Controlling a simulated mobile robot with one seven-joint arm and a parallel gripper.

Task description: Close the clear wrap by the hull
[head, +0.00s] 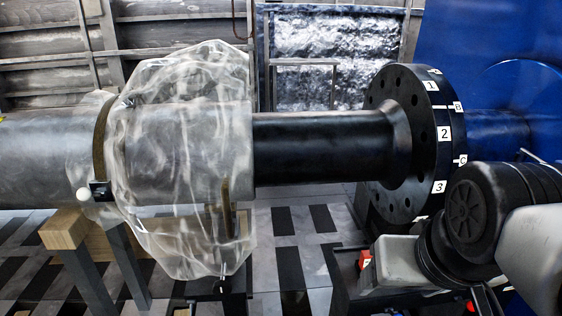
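The clear wrap (185,150) is a crumpled, see-through sheet around the grey shaft (30,150) at the left. It bulges above and below the shaft, and its right edge hangs loosely near the black shaft section. A brown band (101,135) circles the wrap's left part. A small black block (100,190) sits low on the band, with a white ball (83,195) beside it. I cannot make out the wrap's edges or any seam clearly. My arm shows at the lower right, but I cannot make out my gripper in this view.
A black shaft section (320,145) runs right to a bolt-holed flange (402,120) with numbered white labels. A blue housing (490,50) stands behind it. A wooden block on legs (63,230) stands below the shaft. A ribbed wall (180,35) closes the back.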

